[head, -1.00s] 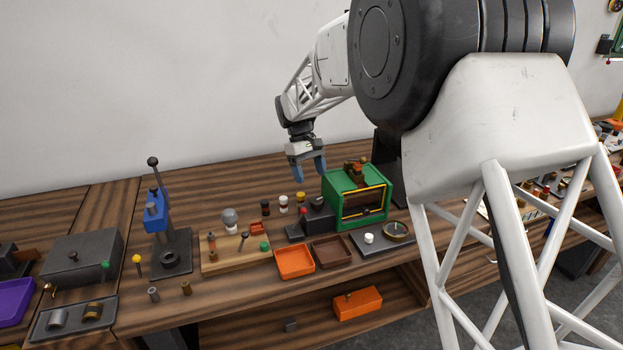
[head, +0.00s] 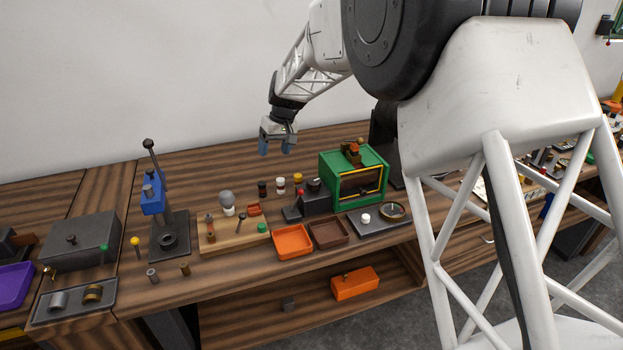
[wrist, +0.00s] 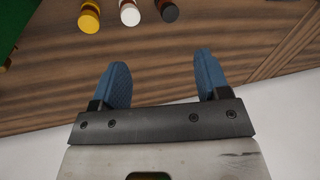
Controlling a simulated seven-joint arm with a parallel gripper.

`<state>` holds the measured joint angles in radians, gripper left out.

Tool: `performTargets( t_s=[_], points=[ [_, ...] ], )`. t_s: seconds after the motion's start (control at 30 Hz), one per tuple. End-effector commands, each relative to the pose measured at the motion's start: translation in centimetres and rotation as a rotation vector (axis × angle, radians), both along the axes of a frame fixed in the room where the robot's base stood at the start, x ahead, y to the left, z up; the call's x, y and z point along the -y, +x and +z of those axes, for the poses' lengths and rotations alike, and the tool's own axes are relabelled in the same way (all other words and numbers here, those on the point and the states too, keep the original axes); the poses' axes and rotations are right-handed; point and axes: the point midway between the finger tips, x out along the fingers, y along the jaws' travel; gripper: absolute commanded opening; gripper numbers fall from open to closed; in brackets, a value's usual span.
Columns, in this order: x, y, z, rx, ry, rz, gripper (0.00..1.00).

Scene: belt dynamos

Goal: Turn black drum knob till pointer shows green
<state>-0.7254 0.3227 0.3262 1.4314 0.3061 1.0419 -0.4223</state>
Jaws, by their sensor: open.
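My gripper (head: 276,149) is open and empty, in the air above the back part of the bench. Its two blue fingers stand apart in the wrist view (wrist: 161,62), with bare wood below them. A dark block device (head: 306,204) with a black drum-shaped top (head: 314,185) and a red ball stands left of the green box, in front of and below my gripper. This black top looks like the drum knob. A round dial (head: 394,211) lies on a dark plate at the right; its pointer and colours are too small to read. My gripper touches none of these.
The green box (head: 337,189) stands right of the dark device. Orange (head: 292,242) and brown (head: 329,233) trays lie in front. The bench's back is clear.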

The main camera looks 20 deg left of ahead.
Motion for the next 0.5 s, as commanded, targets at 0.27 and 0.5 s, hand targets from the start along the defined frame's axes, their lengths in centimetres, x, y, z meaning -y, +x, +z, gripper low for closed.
performTargets(
  t_s=[0.27,0.5],
  points=[
    [-6.2,1.8,2.4,0.085,0.361,-0.216,0.69],
    [-8.8,4.9,5.2,0.183,0.591,-0.475,0.69]
  ],
)
